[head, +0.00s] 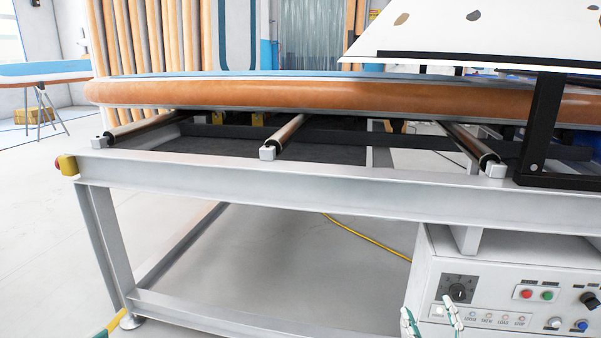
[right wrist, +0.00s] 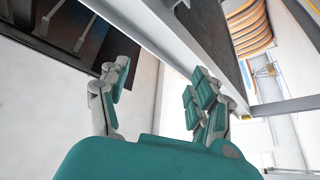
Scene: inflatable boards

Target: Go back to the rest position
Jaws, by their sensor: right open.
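My right gripper (head: 431,318) shows only by its fingertips at the bottom edge of the head view, in front of the control box. In the right wrist view my right gripper (right wrist: 160,90) has its teal-padded fingers spread apart with nothing between them. The white frame beam of the table (right wrist: 165,35) lies beyond the fingers. A small teal and yellow piece at the lower left edge of the head view may be part of my left gripper, but I cannot tell its jaws.
An orange-edged inflatable board (head: 240,95) lies over rollers (head: 285,135) on a white metal frame (head: 300,180). A control box (head: 510,290) with a knob and buttons hangs at lower right. A black bracket (head: 540,125) stands at right. A yellow cable (head: 365,236) crosses the floor.

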